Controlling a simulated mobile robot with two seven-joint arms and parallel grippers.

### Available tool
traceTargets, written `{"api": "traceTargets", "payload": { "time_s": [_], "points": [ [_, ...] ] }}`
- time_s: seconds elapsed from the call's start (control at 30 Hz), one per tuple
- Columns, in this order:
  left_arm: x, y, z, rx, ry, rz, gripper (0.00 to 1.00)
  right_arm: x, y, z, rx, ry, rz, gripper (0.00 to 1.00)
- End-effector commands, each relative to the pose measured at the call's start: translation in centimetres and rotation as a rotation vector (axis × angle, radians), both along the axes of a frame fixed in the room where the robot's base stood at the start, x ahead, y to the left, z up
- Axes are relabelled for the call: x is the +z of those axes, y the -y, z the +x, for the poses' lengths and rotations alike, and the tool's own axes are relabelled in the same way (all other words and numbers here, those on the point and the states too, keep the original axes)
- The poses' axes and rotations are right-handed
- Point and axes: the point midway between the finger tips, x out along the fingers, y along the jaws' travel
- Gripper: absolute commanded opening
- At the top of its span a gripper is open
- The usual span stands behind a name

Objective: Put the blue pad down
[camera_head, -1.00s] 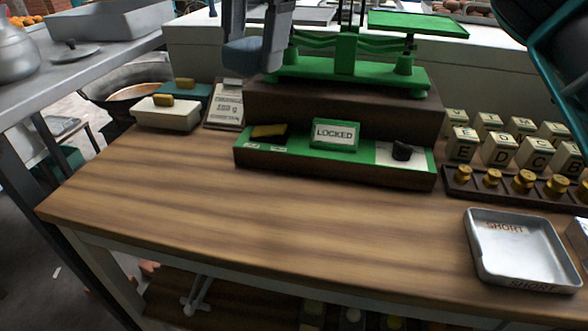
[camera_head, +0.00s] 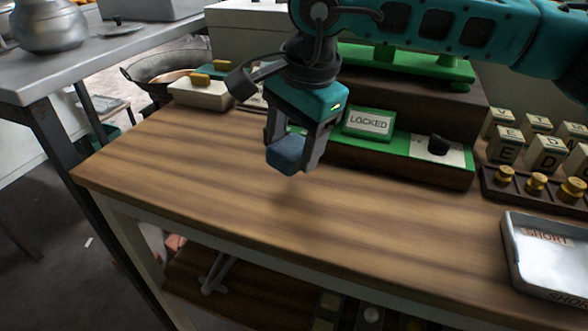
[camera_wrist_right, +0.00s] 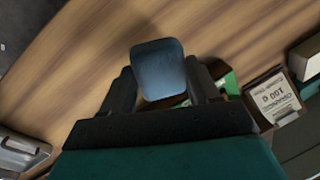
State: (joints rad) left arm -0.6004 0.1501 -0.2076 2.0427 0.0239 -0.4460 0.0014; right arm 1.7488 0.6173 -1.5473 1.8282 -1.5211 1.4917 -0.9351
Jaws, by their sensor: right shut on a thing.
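The blue pad (camera_head: 287,155) is a small dark-blue block between the fingers of my right gripper (camera_head: 294,150). The gripper is shut on it and holds it above the wooden table (camera_head: 215,185), in front of the green-topped panel; a soft shadow lies on the wood below. In the right wrist view the blue pad (camera_wrist_right: 160,70) sits between the two dark fingers, with wood behind it. My left gripper is not in view.
The panel with the LOCKED sign (camera_head: 368,123) stands just behind the gripper. A metal tray marked SHORT (camera_head: 508,245) is at the right, near letter blocks and brass weights (camera_head: 536,183). A cream box (camera_head: 198,95) stands at the back left. The table's front middle is clear.

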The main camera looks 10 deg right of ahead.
Motion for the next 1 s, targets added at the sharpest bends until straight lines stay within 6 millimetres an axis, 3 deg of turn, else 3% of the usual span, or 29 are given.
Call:
{"api": "traceTargets", "payload": {
  "time_s": [0.17, 0.43, 0.8, 0.83, 1.0],
  "points": [
    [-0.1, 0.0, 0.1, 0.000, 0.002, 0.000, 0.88, -1.2, 0.0, 0.0, 0.000, 0.001, -0.001, 0.12],
    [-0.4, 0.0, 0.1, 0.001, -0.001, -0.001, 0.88, -4.8, 0.0, 0.0, 0.000, -0.001, -0.001, 0.12],
    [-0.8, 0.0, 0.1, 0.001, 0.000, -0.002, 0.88, -5.4, 0.0, 0.0, 0.000, 0.001, 0.000, 0.12],
    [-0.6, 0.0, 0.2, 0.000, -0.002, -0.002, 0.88, -5.2, 0.0, 0.0, 0.000, 0.001, 0.000, 0.63],
    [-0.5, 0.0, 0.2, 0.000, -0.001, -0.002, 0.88, -5.1, 0.0, 0.0, 0.000, 0.001, 0.000, 0.80]
  ]
}}
